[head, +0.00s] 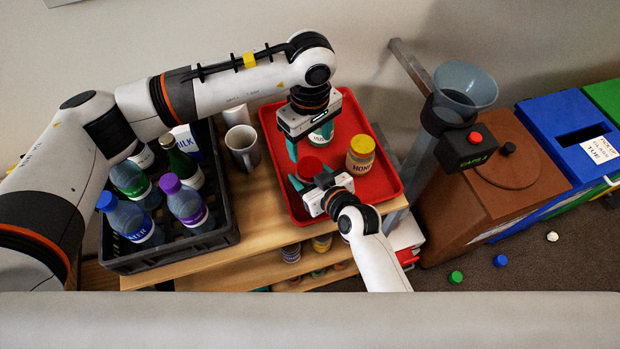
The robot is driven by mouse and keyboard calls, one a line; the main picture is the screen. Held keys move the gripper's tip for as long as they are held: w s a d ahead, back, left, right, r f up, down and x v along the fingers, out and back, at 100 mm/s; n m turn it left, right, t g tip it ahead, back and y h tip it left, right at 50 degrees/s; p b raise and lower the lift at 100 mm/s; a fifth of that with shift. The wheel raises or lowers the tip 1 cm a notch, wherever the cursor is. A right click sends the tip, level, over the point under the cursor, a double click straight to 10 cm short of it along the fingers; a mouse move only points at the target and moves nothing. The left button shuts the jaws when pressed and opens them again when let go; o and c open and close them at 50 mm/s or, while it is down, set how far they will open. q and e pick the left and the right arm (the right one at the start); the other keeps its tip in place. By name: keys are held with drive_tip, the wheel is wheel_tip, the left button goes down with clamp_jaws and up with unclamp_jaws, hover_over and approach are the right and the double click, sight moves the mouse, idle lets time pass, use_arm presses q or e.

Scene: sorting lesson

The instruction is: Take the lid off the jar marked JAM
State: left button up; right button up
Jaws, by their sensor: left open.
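No mark reading JAM can be read on any jar here. A jar with a red lid (310,167) stands on the red tray (368,207), its label hidden. A yellow-lidded jar marked HONEY (361,154) stands to its right. A third jar with a pale label (322,136) is behind, partly covered by my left gripper. My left gripper (308,138) is open, above the tray behind the red lid. My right gripper (312,184) is low at the near side of the red-lidded jar, one teal finger at its left; whether it grips the jar is unclear.
A dark crate (170,258) of bottles and a carton stands left on the wooden shelf unit (260,228), with mugs (243,147) between crate and tray. A funnel stand (466,88) and a brown bin (500,190) are right. Loose caps (455,277) lie on the floor.

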sight(310, 166)
drive_tip(key=c, duration=0.9)
use_arm(q)
drive_tip(key=shift+m, duration=0.3)
use_arm(e)
clamp_jaws()
use_arm(q)
drive_tip(key=m, duration=0.8)
drive_tip(key=shift+f, duration=0.1)
drive_tip(key=shift+m, duration=0.3)
drive_tip(key=shift+f, duration=3.9)
